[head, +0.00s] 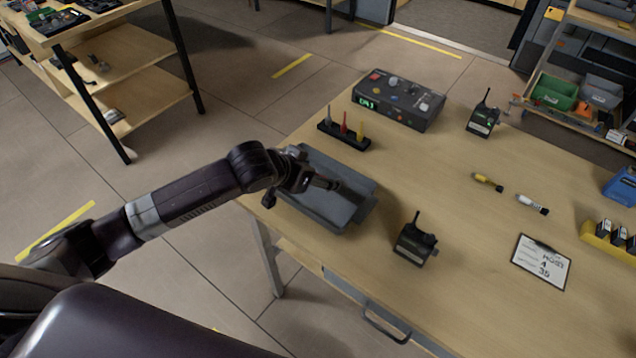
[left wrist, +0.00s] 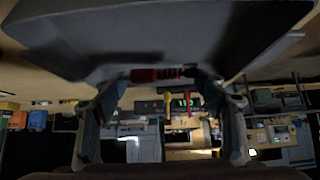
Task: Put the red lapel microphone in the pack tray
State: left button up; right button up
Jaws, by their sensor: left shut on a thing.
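The grey pack tray (head: 325,208) lies at the near left edge of the wooden table, and it fills the top of the left wrist view (left wrist: 150,30). My left gripper (head: 322,184) is over the tray. In the left wrist view, the left gripper (left wrist: 160,78) is shut on the red lapel microphone (left wrist: 146,75), which lies crosswise between the fingertips close to the tray. In the head view the microphone is too small and dark to make out. I cannot tell whether it touches the tray. My right gripper is not in view.
A yellow microphone (head: 487,181) and a white one (head: 532,204) lie mid-table. A black rack (head: 343,138) with upright coloured pieces and a control box (head: 398,102) stand behind the tray. A radio pack (head: 415,242) stands to its right. A clipboard (head: 541,263) lies further right.

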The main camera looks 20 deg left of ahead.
aim_at(318, 191)
pick_arm(q)
notch_tip(318, 191, down, 4)
jog(key=shift+f, duration=0.1)
jog(key=shift+s+f, duration=0.1)
